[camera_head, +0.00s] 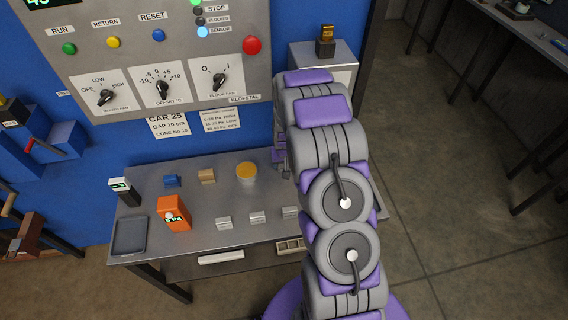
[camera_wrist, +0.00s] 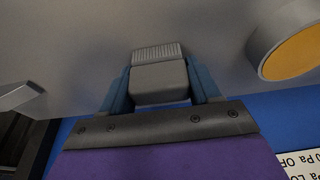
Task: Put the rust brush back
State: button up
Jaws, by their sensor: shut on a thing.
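In the wrist view, my gripper (camera_wrist: 160,84) is shut on the rust brush (camera_wrist: 158,68), a grey block with a ribbed, bristle-like end. The blue fingers press on its two sides. The brush is over or at the grey table top (camera_wrist: 90,40); I cannot tell whether it touches.
A control panel (camera_head: 180,60) rises behind.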

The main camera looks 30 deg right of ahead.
jog(key=shift+d, duration=0.1)
jog(key=o, duration=0.9)
jog(key=shift+o, duration=0.2)
jog(key=p+v, duration=0.2)
jog(key=v, duration=1)
jog(key=s+a+r+n+g, duration=0.1)
jog(key=s+a+r+g, duration=0.1)
jog(key=s+a+r, duration=1)
jog(key=s+a+r+n+g, duration=0.1)
jog(key=s+r, duration=0.3)
jog(key=s, duration=0.8)
jog(key=s+a+r+n+g, duration=0.1)
jog(key=s+r, duration=0.3)
jog(key=s, duration=0.9)
jog(key=shift+a+r+g+y, duration=0.35)
jog(key=shift+a+g+y, duration=0.05)
jog(key=shift+a, duration=0.35)
